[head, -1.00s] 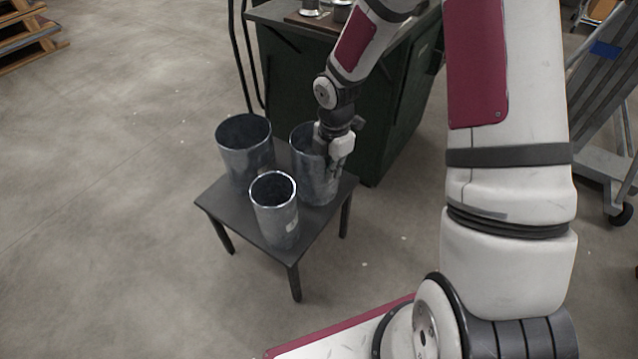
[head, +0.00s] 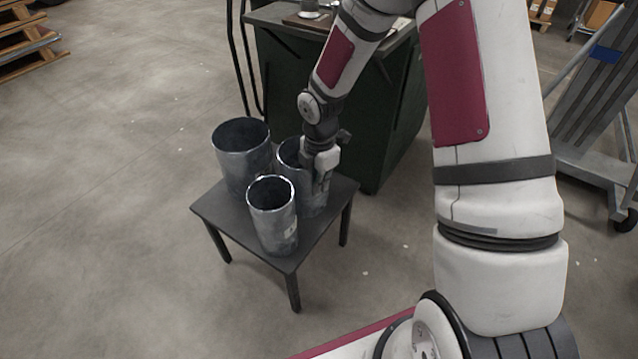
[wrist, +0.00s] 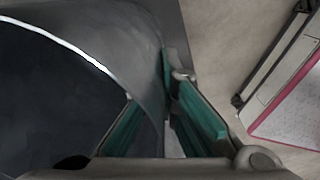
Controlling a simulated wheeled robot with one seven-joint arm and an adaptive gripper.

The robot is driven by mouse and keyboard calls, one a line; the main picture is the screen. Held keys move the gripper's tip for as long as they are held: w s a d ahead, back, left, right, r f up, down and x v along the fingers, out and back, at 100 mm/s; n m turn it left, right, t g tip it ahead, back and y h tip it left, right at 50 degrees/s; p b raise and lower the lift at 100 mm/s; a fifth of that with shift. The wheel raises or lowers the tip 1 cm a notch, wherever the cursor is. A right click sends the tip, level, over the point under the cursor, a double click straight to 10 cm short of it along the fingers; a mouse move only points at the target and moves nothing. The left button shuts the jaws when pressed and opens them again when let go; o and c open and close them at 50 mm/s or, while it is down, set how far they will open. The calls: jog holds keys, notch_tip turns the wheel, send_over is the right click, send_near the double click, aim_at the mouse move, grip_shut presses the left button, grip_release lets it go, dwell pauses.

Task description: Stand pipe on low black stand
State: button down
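Three grey metal pipes stand upright on the low black stand (head: 221,209). They are a wide pipe (head: 243,160) at the back left, a narrower pipe (head: 277,232) in front, and a pipe (head: 313,200) at the right, partly hidden by the front pipe and my gripper. My gripper (head: 322,187) points down at the right pipe's near right side. In the wrist view, my gripper's green-padded fingers (wrist: 170,120) straddle that pipe's wall (wrist: 130,62), one inside and one outside. I cannot tell whether its base touches the stand.
A dark green cabinet (head: 345,110) with metal parts on top stands just behind the stand. A grey wheeled rack (head: 600,110) is at the right. Wooden pallets (head: 22,45) lie at the far left. The floor left of the stand is clear.

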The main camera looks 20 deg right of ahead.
jog(key=c, duration=1.8)
grip_release()
jog(key=shift+f, duration=0.1)
jog(key=s+d+r+m+h+p, duration=0.1)
jog(key=s+r+m+p, duration=0.2)
jog(key=r, duration=0.8)
jog(key=s+d+r+m+h+p, duration=0.1)
jog(key=s+r+m+p, duration=0.2)
jog(key=r, duration=0.8)
jog(key=s+r+m, duration=0.6)
jog(key=s+r, duration=0.3)
jog(key=s, duration=0.2)
jog(key=s+a+r+m+y, duration=0.1)
jog(key=s+r+m, duration=0.1)
jog(key=s+m, duration=0.3)
jog(key=s+a+r+m+y, duration=0.1)
jog(key=s+m, duration=0.3)
jog(key=s, duration=0.9)
jog(key=shift+s+a+r+m, duration=0.25)
jog(key=shift+a+r+m, duration=0.1)
jog(key=shift+r+m, duration=0.05)
